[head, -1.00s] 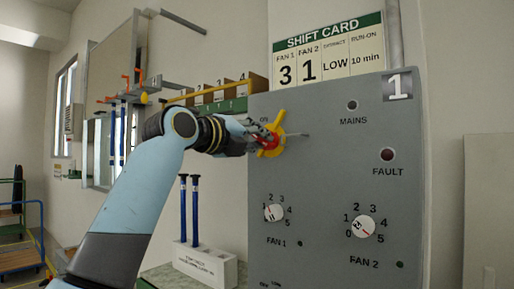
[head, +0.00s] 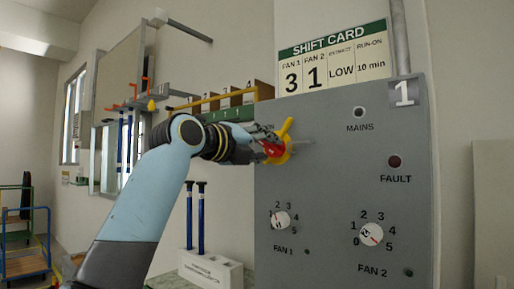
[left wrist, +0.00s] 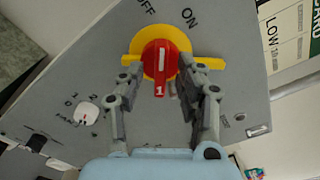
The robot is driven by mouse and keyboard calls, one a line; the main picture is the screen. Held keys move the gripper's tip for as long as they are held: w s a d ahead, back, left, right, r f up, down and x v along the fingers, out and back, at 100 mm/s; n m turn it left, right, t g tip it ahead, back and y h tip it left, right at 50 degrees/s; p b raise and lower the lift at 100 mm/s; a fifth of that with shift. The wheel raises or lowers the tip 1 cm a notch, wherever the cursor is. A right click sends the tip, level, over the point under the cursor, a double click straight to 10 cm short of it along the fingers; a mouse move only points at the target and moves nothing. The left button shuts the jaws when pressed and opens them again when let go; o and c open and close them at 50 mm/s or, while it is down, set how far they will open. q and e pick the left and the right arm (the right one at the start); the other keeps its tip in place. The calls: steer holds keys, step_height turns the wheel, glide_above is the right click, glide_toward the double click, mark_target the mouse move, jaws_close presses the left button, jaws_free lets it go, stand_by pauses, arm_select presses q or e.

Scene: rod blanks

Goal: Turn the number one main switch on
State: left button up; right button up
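The number one main switch is a red handle (left wrist: 160,62) marked 1 on a yellow plate, with OFF and ON printed beside it in the left wrist view. In the head view the red handle (head: 274,149) and yellow plate (head: 287,129) sit at the grey panel's upper left, partly hidden by my gripper. My left gripper (left wrist: 161,76) has one finger on each side of the handle, with visible gaps; it also shows at the switch in the head view (head: 265,144). I cannot tell the handle's exact setting. My right gripper is not in view.
A shift card (head: 333,63) hangs above. A white block (head: 211,269) with blue rods stands left.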

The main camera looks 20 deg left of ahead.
arm_select(q)
steer(key=v, duration=1.1)
steer(key=shift+s, duration=0.4)
steer(key=shift+a, duration=0.1)
